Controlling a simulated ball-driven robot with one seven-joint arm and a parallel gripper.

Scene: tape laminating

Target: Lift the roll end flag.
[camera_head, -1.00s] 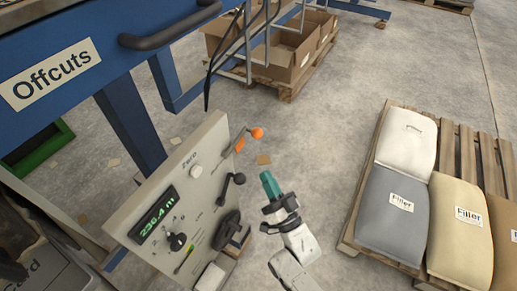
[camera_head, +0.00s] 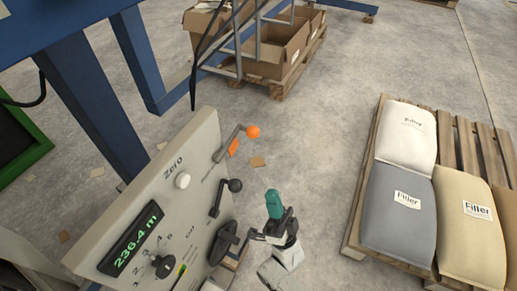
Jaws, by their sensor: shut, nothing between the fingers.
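The likely roll end flag is a lever with an orange ball (camera_head: 253,131) and an orange plate (camera_head: 234,147), at the upper right edge of the grey control panel (camera_head: 122,213). The small lettering by it is too small to read. The lever slants up from the panel to its ball. My gripper (camera_head: 273,196), with teal fingers, is shut and empty. In the picture it is below and slightly right of the orange ball, apart from it, to the right of the panel.
The panel carries a black-knobbed lever (camera_head: 234,186), a white Zero button (camera_head: 182,181), a dial (camera_head: 162,266), a black handwheel (camera_head: 224,242) and a display (camera_head: 131,239) reading 236.4 m. Open floor lies between.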

